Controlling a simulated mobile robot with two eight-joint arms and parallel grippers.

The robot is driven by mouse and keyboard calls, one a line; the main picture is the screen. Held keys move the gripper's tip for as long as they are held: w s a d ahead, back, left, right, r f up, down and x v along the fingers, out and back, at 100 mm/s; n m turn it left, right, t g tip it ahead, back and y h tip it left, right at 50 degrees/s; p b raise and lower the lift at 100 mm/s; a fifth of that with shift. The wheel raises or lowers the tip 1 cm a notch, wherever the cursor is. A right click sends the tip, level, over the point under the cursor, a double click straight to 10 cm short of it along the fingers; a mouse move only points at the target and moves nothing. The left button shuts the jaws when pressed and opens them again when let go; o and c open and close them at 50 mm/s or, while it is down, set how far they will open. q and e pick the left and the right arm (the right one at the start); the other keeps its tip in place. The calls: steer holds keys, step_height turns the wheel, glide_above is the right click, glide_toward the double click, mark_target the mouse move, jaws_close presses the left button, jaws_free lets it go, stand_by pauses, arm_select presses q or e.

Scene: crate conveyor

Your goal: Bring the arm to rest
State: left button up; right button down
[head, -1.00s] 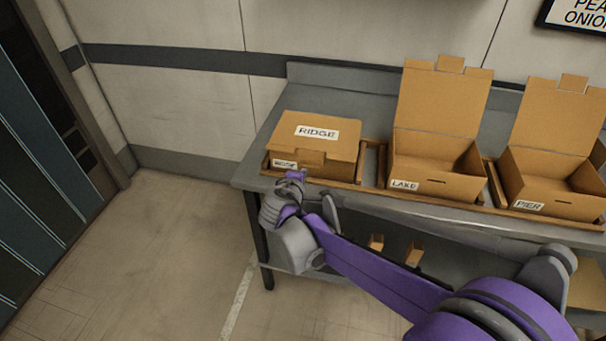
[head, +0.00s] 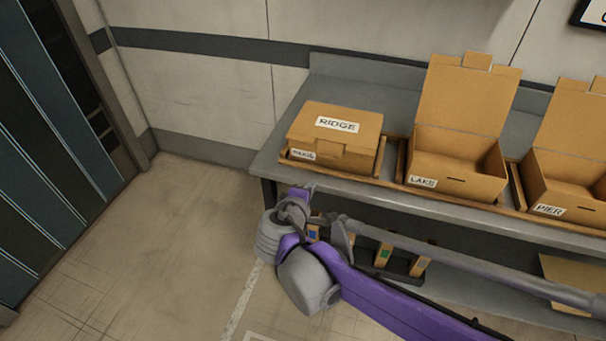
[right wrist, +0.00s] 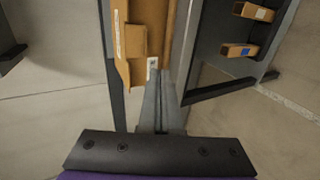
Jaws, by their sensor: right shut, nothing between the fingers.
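My right gripper (head: 303,190) is in front of the table's front edge, just below the closed box labelled RIDGE (head: 335,134). In the right wrist view its two fingers (right wrist: 158,105) lie together, shut and empty. They point toward the cardboard box edge (right wrist: 134,45), and the head view shows the gripper apart from the box. My right arm reaches in from the lower right. My left gripper is not in view.
Open boxes LAKE (head: 455,150) and PIER (head: 575,180) stand in wooden frames on the grey table (head: 400,80). A dark holder with wooden blocks (head: 385,255) sits on the lower shelf. Open floor (head: 150,230) lies left of the table.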

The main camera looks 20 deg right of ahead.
steer(key=s+a+f+m+g+y+p, duration=0.2)
steer(key=s+m+y, duration=0.2)
steer(key=s, duration=0.5)
steer(key=s+a+f+m+g+y+p, duration=0.1)
steer(key=s+f+m+g+y+p, duration=0.1)
steer(key=s+m, duration=0.4)
steer(key=s+f+y, duration=0.1)
steer(key=s+y, duration=0.1)
steer(key=s, duration=0.2)
steer(key=shift+a+f+p, duration=0.25)
steer(key=shift+a+p, duration=0.05)
steer(key=shift+a, duration=0.05)
steer(key=shift+s, duration=0.1)
